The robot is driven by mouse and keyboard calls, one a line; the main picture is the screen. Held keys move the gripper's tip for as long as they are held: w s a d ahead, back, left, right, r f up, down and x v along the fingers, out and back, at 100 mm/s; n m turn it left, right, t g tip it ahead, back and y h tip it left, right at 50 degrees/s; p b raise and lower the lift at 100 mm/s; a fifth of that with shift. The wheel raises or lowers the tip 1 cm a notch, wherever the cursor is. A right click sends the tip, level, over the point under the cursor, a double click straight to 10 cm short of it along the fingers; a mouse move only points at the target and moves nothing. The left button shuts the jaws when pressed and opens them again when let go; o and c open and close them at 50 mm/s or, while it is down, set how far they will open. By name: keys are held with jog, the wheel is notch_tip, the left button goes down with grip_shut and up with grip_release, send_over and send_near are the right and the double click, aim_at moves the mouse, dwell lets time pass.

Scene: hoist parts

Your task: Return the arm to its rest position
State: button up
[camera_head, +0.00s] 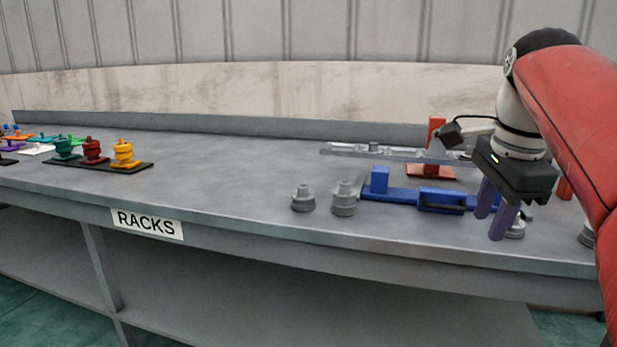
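My gripper (495,218) hangs at the right of the head view with its two purple fingers pointing down over the front part of the grey bench (235,208). The fingers stand apart with a gap between them, and I see nothing held there. My arm (570,110), with its red cover, comes in from the right edge. A grey part (516,230) sits just behind and to the right of the fingertips, partly hidden by them. I cannot tell whether they touch.
A blue fixture (400,195) and two grey stepped parts (344,198) (303,198) lie left of the gripper. A red stand (431,171) and a clear rail (385,152) are behind. Coloured parts stand on a dark rack (146,166) at left. The bench between is clear.

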jog(key=s+a+f+n+t, duration=0.1)
jog(key=s+a+f+n, duration=0.2)
jog(key=f+n, duration=0.3)
jog(key=s+a+f+n+t, duration=0.1)
jog(key=s+a+f+n, duration=0.3)
jog(key=f, duration=0.5)
jog(key=s+a+f+n+t, duration=0.1)
jog(key=s+a+f+n, duration=0.2)
jog(key=s+f+n, duration=0.2)
notch_tip(320, 180, down, 3)
jog(key=n, duration=0.3)
jog(key=shift+s+a, duration=0.2)
jog(key=shift+a, duration=0.15)
jog(key=shift+r, duration=0.1)
dwell(1.2)
